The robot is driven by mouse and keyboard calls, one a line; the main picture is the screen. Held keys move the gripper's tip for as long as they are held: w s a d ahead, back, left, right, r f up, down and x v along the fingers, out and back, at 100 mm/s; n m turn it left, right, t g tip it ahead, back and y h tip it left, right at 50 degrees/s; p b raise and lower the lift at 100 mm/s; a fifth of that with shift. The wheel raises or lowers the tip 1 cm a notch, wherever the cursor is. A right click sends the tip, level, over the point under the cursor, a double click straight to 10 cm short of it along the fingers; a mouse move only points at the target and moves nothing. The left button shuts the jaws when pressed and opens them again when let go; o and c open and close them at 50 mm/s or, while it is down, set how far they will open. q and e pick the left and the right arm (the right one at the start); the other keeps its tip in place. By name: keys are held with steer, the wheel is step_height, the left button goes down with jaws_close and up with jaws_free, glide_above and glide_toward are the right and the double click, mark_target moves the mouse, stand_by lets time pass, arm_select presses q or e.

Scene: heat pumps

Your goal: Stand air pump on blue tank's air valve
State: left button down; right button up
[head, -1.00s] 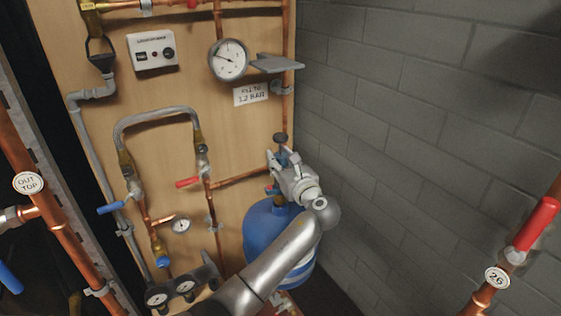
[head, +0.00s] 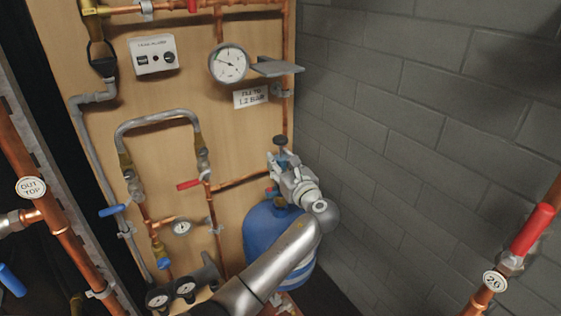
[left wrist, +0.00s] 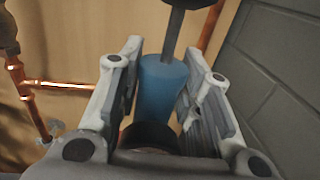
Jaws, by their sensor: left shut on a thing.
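The air pump has a blue barrel, a grey rod and a dark handle (head: 280,140). Its barrel (left wrist: 163,82) stands between the two fingers of my left gripper (head: 281,163) in the left wrist view. The gripper (left wrist: 160,88) is shut on the barrel and holds the pump about upright. The blue tank (head: 262,238) with pale bands stands below, against the wooden board, partly hidden by my left arm. The gripper is above the tank's top. Small fittings show at the tank's top, but the air valve and whether the pump's foot touches it cannot be made out. My right gripper is not in view.
The wooden board (head: 240,125) carries copper pipes, a round gauge (head: 228,64), a small grey shelf (head: 277,67) and a red lever (head: 189,184). A grey block wall (head: 420,130) stands close on the right. A red-handled valve (head: 532,230) is at the right edge.

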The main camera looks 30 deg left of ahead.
arm_select(q)
steer(key=shift+p, duration=0.35)
stand_by(0.6)
steer(key=shift+f, duration=1.75)
stand_by(1.9)
steer(key=c, duration=0.9)
jaws_free()
steer(key=shift+c, duration=0.2)
steer(key=shift+f, duration=0.15)
steer(key=shift+s+d, duration=0.1)
steer(key=shift+p+v, duration=0.95)
steer(key=shift+v, duration=0.35)
steer(key=shift+p+v, duration=1.4)
steer(key=shift+v, duration=1.45)
